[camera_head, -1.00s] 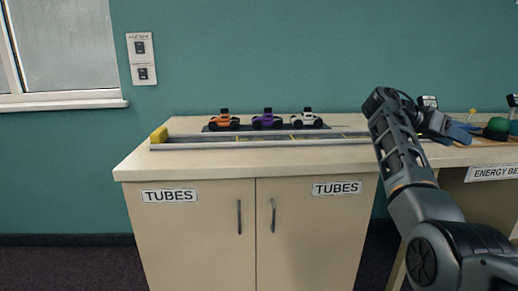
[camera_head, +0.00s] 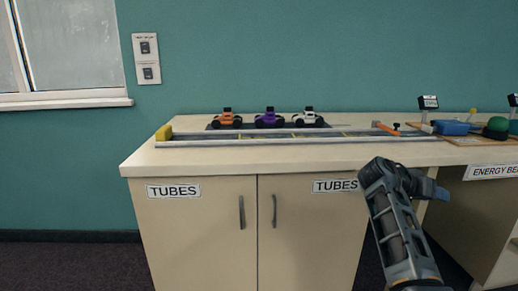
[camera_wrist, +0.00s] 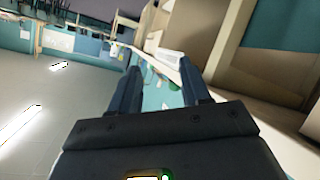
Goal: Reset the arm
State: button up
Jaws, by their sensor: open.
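My arm (camera_head: 399,230) rises from the bottom right in the head view, in front of the cabinet. My gripper (camera_head: 432,188) points right and away, partly hidden by the wrist, below the countertop level in the picture. In the wrist view my gripper (camera_wrist: 152,72) shows two dark fingers spread apart with nothing between them. The wrist view is tilted, with the room and furniture beyond the fingers.
Orange (camera_head: 227,119), purple (camera_head: 269,119) and white (camera_head: 308,118) toy cars stand behind a track (camera_head: 290,138) on the counter (camera_head: 220,157). An orange-handled tool (camera_head: 386,129), a blue object (camera_head: 454,128) and a green dome (camera_head: 497,124) lie right. The floor shows below.

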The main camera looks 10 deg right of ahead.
jog(key=s+a+f+n+t+y, duration=0.2)
jog(key=s+a+f+n+t, duration=0.25)
jog(key=f, duration=0.55)
jog(key=s+a+f+n+t+y, duration=0.1)
jog(key=s+a+f+n+t, duration=0.15)
jog(key=s+a+f, duration=0.6)
jog(key=s+a+f+n+t+y, duration=0.2)
jog(key=s+a+f+y, duration=0.15)
jog(key=s+a, duration=0.3)
jog(key=s+a+f+n+t+y, duration=0.2)
jog(key=s+a+f+y, duration=0.15)
jog(key=s+a, duration=0.35)
jog(key=s+a+r+n+t+y, duration=0.1)
jog(key=s+a+r, duration=0.15)
jog(key=s, duration=0.35)
jog(key=s+a+r+t+y, duration=0.1)
jog(key=s+a+r, duration=0.15)
jog(key=s, duration=0.45)
jog(key=s+a+r+t+y, duration=0.1)
jog(key=s+a+r, duration=0.1)
jog(key=s+r, duration=0.4)
jog(key=s+a+r+t, duration=0.15)
jog(key=s+r, duration=0.25)
jog(key=r, duration=0.4)
notch_tip(320, 180, up, 15)
jog(key=p, duration=1.4)
jog(key=shift+w+g+p, duration=0.15)
jog(key=shift+g+p, duration=0.25)
jog(key=shift+g, duration=0.05)
